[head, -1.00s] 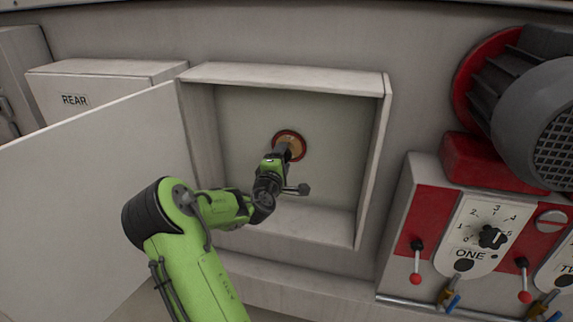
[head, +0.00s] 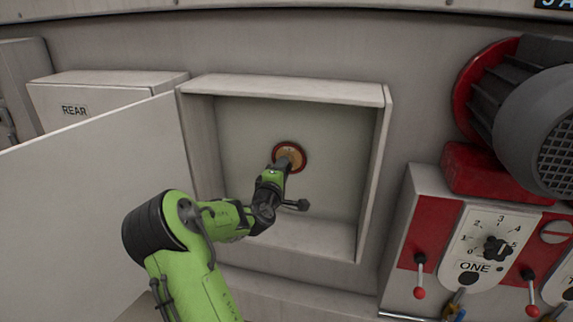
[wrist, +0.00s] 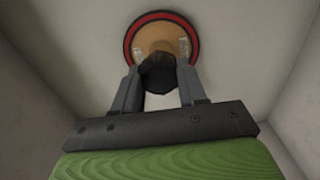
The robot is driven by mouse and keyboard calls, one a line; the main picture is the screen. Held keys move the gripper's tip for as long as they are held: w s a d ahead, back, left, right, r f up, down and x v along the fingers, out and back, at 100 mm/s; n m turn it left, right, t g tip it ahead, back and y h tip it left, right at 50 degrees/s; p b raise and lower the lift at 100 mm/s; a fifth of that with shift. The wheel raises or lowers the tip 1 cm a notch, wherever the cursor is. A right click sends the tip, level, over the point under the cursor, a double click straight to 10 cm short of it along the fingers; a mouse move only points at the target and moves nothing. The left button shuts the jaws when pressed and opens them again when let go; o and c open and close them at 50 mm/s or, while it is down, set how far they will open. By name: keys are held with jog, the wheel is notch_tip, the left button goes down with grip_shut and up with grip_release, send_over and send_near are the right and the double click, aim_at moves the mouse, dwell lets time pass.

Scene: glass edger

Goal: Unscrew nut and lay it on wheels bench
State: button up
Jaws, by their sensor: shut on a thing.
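A round wheel (head: 299,152) with a tan face and a red rim sits against the back wall of an open box. It also shows in the wrist view (wrist: 188,24). My gripper (head: 283,163) reaches into the box, right in front of the wheel's centre. In the wrist view my gripper (wrist: 159,82) is shut on a dark nut (wrist: 159,71) at the middle of the wheel, one finger on each side. My gripper hides the nut in the head view. I cannot tell whether the nut is still on its thread. No wheels bench is in view.
The box (head: 377,180) has walls on all sides of my gripper. Its open door (head: 95,200) stands out to the left. A control panel (head: 480,245) with levers and a dial, below a grey motor (head: 540,120), stands to the right. A box marked REAR (head: 110,90) is at the left.

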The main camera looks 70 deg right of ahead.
jog(key=n+p, duration=0.5)
jog(key=n, duration=0.1)
jog(key=n+p, duration=0.5)
jog(key=n, duration=0.1)
jog(key=a+n+p, duration=0.1)
jog(key=n+p, duration=0.5)
jog(key=shift+a, duration=0.1)
jog(key=shift+s+a, duration=0.1)
jog(key=shift+a, duration=0.1)
dwell(0.3)
jog(key=shift+s+a+b, duration=0.15)
jog(key=shift+a+b, duration=0.2)
jog(key=shift+a, duration=0.5)
jog(key=shift+s+a+b, duration=0.1)
jog(key=shift+a+b, duration=0.2)
jog(key=shift+a, duration=0.5)
jog(key=shift+a, duration=0.1)
